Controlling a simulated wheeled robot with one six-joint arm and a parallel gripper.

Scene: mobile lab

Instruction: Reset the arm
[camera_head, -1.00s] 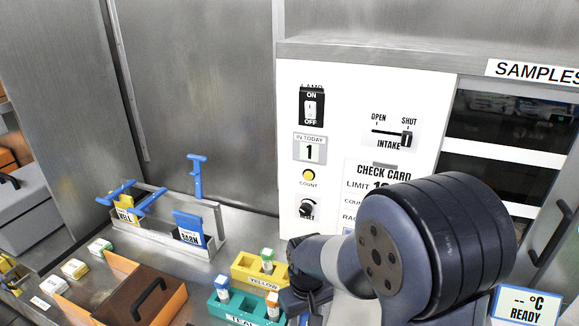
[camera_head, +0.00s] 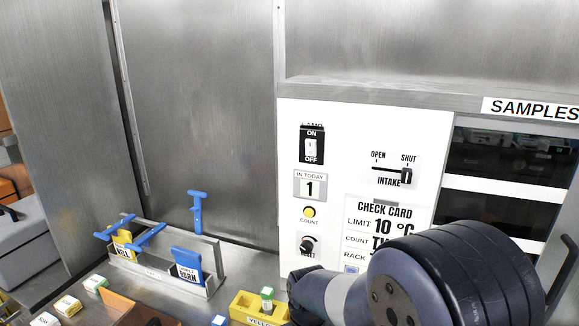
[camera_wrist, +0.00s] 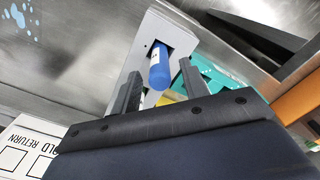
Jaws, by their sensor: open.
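My gripper (camera_wrist: 160,88) is open in the wrist view, its two dark fingers apart. A blue cylindrical thing (camera_wrist: 159,68) with a white label shows between and beyond the fingertips, in front of a grey-white bracket with a dark opening. I cannot tell how far it is from the fingers, and neither finger visibly touches it. In the head view my dark arm joint fills the lower right, and the gripper itself is out of that view.
A white panel (camera_head: 355,115) carries a lamp switch, an intake slider and a check card. A yellow rack (camera_head: 246,305) with a vial stands below it. A metal holder (camera_head: 214,284) with blue-handled tools is at the left. An orange-sided box (camera_head: 118,308) is partly cut off.

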